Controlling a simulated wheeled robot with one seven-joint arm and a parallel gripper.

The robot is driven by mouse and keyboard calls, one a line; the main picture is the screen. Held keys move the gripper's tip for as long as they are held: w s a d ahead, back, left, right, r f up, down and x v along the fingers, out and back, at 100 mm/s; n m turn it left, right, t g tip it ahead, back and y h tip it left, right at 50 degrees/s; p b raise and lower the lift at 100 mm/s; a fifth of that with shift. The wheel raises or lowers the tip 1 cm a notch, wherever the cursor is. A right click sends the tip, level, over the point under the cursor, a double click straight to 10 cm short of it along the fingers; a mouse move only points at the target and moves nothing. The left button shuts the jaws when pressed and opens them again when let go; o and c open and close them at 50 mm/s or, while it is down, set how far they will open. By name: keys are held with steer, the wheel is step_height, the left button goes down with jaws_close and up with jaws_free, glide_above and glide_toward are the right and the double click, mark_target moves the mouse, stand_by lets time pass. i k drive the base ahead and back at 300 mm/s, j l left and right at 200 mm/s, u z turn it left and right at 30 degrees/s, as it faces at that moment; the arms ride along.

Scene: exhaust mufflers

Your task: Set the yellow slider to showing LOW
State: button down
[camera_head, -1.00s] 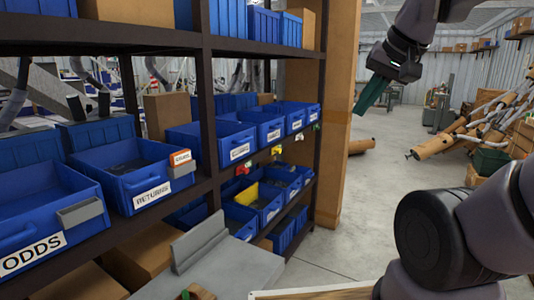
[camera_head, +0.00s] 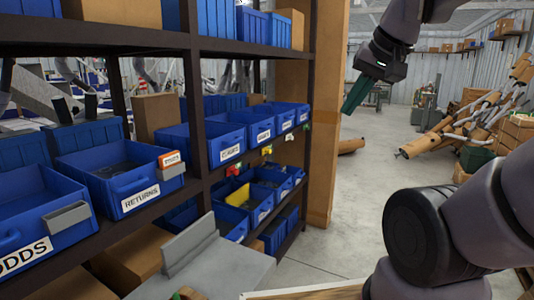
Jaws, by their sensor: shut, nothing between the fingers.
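A small yellow piece (camera_head: 266,151), likely the yellow slider, is on the front edge of the middle shelf on the right rack bay. It is too small to read any LOW marking or its setting. My gripper (camera_head: 352,100) has dark green fingers pointing down and left. It is shut and empty, in the air in front of the aisle, to the right of the shelf and apart from the yellow piece.
A red piece (camera_head: 236,170) and a green piece (camera_head: 306,127) are on the same shelf edge. Blue bins (camera_head: 228,151) fill the shelves; a yellow card (camera_head: 239,195) stands in a lower one. A tan post (camera_head: 323,150) ends the rack.

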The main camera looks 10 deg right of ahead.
mark_target(265, 151)
steer(key=i+l, duration=0.15)
steer(key=l, duration=0.2)
steer(key=i+l, duration=0.15)
steer(key=l, duration=0.25)
steer(key=i+l, duration=0.15)
steer(key=l, duration=0.2)
steer(key=i+l, duration=0.15)
steer(key=l, duration=0.25)
steer(key=u, duration=0.05)
